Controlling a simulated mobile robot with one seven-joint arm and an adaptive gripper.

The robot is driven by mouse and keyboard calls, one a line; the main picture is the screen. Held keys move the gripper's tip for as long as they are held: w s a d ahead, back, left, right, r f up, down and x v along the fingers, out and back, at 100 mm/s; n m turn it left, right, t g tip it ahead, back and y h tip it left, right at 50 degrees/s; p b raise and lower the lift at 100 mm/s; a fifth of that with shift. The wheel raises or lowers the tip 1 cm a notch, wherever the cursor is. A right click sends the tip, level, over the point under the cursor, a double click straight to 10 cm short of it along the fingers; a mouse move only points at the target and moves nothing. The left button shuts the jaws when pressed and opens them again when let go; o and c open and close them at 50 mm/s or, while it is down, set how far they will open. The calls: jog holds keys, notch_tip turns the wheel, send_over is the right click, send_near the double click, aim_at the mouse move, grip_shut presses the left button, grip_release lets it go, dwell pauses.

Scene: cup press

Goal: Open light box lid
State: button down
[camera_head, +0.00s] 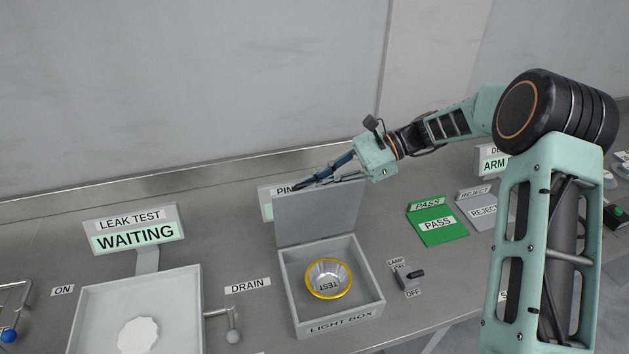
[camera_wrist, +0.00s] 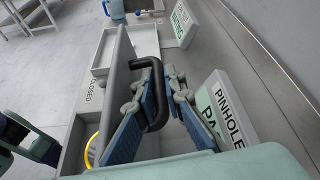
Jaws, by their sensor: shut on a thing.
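The light box (camera_head: 344,318) is a grey open-topped box on the bench. Its lid (camera_head: 318,218) stands raised, roughly upright along the box's back edge. In the wrist view the lid (camera_wrist: 117,85) is seen nearly edge-on with a black handle (camera_wrist: 155,75) on its outer face. My gripper (camera_head: 312,180) reaches over from the right to the top of the lid. In the wrist view its fingers (camera_wrist: 160,92) are shut on the handle. A cup with a yellow rim (camera_head: 329,294) sits inside the box, its "TEST" label inverted.
A PINHOLE sign (camera_wrist: 228,108) stands close behind the lid and fingers. A lamp switch (camera_head: 410,282) is right of the box. Green PASS (camera_head: 437,228) and grey REJECT (camera_head: 486,213) pads lie further right. The leak-test basin (camera_head: 98,318) stands left.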

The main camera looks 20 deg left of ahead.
jog(key=shift+w+a+f, duration=0.1)
jog(key=shift+w+a, duration=0.05)
jog(key=shift+w, duration=0.15)
jog(key=c, duration=2.4)
grip_release()
jog(key=shift+o, duration=0.4)
jog(key=shift+w+f, duration=0.15)
jog(key=v, duration=1.2)
